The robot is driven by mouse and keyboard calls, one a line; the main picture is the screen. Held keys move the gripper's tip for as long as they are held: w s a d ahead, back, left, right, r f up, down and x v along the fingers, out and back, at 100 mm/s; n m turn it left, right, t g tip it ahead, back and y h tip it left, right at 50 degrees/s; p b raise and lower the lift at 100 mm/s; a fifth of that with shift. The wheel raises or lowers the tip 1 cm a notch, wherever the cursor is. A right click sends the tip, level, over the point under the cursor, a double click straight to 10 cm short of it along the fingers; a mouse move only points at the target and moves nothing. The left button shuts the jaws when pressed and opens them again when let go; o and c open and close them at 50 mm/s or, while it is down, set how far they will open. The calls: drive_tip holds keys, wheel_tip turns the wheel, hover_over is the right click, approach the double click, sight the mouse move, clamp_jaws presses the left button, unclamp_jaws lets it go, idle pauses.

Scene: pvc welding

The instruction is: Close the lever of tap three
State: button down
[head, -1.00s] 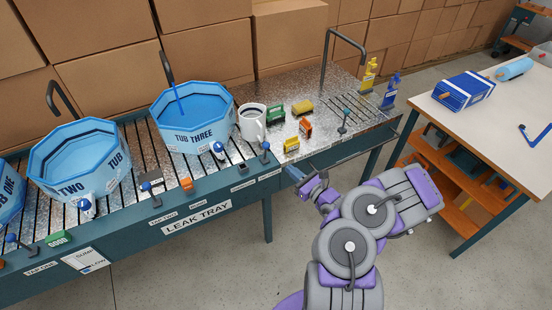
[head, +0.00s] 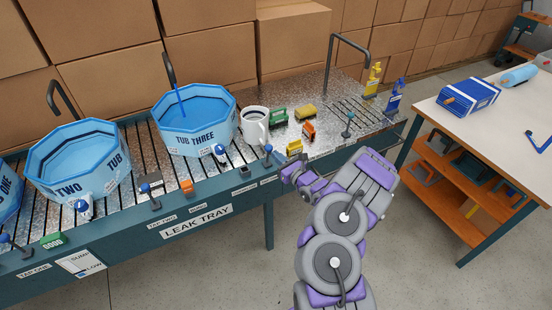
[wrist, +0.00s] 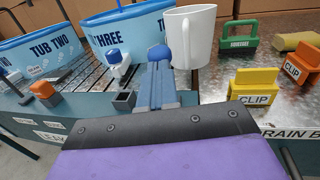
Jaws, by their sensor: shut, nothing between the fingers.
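The lever of tap three is a dark post with a blue ball knob (head: 268,148) at the tray's front edge, in front of the white mug. In the wrist view the knob (wrist: 157,53) shows just beyond my fingertips, and its post is hidden behind them. My gripper (head: 286,170) is shut and empty, just to the right of and below the knob in the head view. In the wrist view its closed fingers (wrist: 157,75) point at the lever; I cannot tell whether they touch it. Tub three (head: 196,120) stands behind, with its white and blue spout (head: 220,152).
The white mug (head: 254,125) stands close behind the lever. Tub two (head: 80,160) is on the left. Open floor separates the bench from the white-topped table (head: 500,115).

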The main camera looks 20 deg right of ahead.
drive_tip(key=shift+w+a, duration=0.1)
drive_tip(key=shift+w, duration=0.35)
drive_tip(key=shift+w+r, duration=0.1)
drive_tip(key=shift+w+r, duration=0.15)
drive_tip(key=shift+r, duration=0.05)
drive_tip(key=shift+w+r+g+h, duration=0.2)
drive_tip(key=shift+w+g, duration=0.25)
drive_tip(key=shift+g, duration=0.25)
drive_tip(key=shift+w+r+g+h, duration=0.1)
drive_tip(key=shift+w+r+g, duration=0.1)
drive_tip(key=shift+w+g, duration=0.4)
drive_tip(key=shift+s, duration=0.15)
drive_tip(key=shift+p, duration=0.3)
drive_tip(key=p+v, duration=0.3)
drive_tip(key=v, duration=1.1)
drive_tip(key=shift+f+p, duration=0.15)
drive_tip(key=shift+p, duration=0.15)
